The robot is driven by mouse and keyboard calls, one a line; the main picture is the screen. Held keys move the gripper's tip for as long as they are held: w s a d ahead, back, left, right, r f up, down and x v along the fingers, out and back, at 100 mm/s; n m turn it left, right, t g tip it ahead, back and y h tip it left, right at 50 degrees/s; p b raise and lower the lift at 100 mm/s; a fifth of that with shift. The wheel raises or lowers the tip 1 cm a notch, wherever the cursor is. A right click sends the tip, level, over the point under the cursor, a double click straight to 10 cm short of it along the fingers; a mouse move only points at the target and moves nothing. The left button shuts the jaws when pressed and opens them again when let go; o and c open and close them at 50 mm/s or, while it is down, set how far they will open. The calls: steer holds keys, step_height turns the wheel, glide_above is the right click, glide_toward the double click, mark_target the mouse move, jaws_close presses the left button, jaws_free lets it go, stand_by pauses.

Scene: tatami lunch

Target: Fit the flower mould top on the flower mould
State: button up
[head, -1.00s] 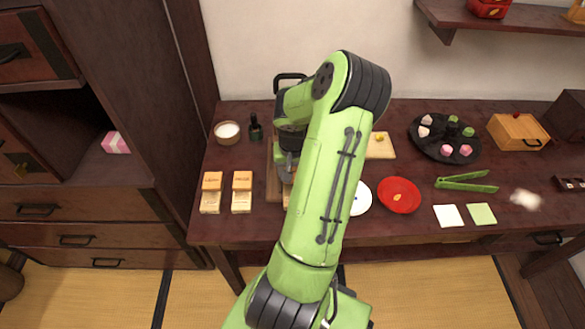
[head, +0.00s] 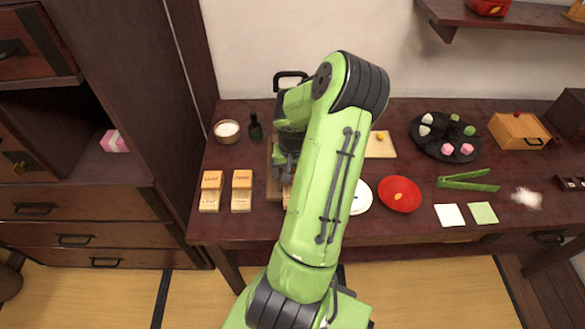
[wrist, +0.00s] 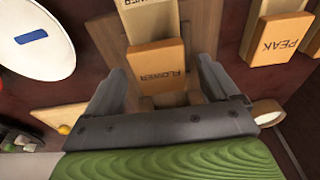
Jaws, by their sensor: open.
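The flower mould top (wrist: 155,62) is an orange-brown block marked FLOWER, seen in the wrist view between my fingers. My gripper (wrist: 160,75) is open, with a finger on either side of the block and a gap visible at each side. The flower mould (wrist: 148,15) is a paler block marked FLOWER at the top edge, partly cut off. The top's far edge meets or overlaps it in the picture; I cannot tell whether they touch. In the head view my arm hides most of both, and my gripper (head: 286,165) is partly seen.
A brown board (wrist: 203,25) lies beneath the flower pieces. A white plate (wrist: 60,60) lies on the left. In the head view, a red plate (head: 400,193) and green tongs (head: 468,181) lie further right.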

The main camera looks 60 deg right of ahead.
step_height(320, 180, up, 16)
steer(key=s+a+p, duration=0.1)
steer(key=a+p, duration=0.1)
steer(key=p, duration=0.2)
steer(key=shift+f+p, duration=0.2)
steer(key=shift+p, duration=0.2)
steer(key=shift+a, duration=0.1)
